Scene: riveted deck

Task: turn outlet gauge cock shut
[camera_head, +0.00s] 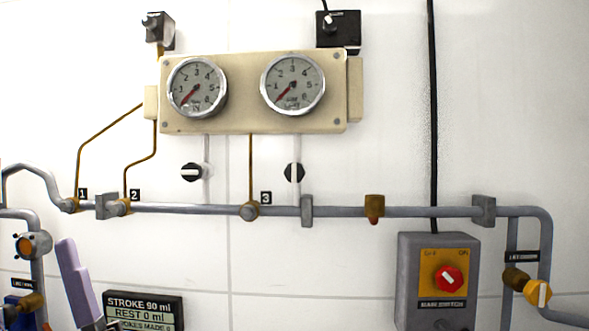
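Two round gauge cocks sit on the white wall below the cream gauge panel (242,121). The left cock (191,172) is black with its white bar lying level. The right cock (294,172) is black with its white bar upright, on a pale vertical line below the right gauge (293,84). The left gauge (197,87) and the right gauge both have red needles pointing down-left. The small print on the dials is too blurred to tell which is the outlet gauge. My gripper is not in view.
A grey pipe (345,211) runs across below the cocks, with tags 1, 2 and 3. A grey switch box (437,282) with a red knob stands lower right. A purple handle (75,283) rises lower left beside a black stroke sign (143,309). Wall around the cocks is clear.

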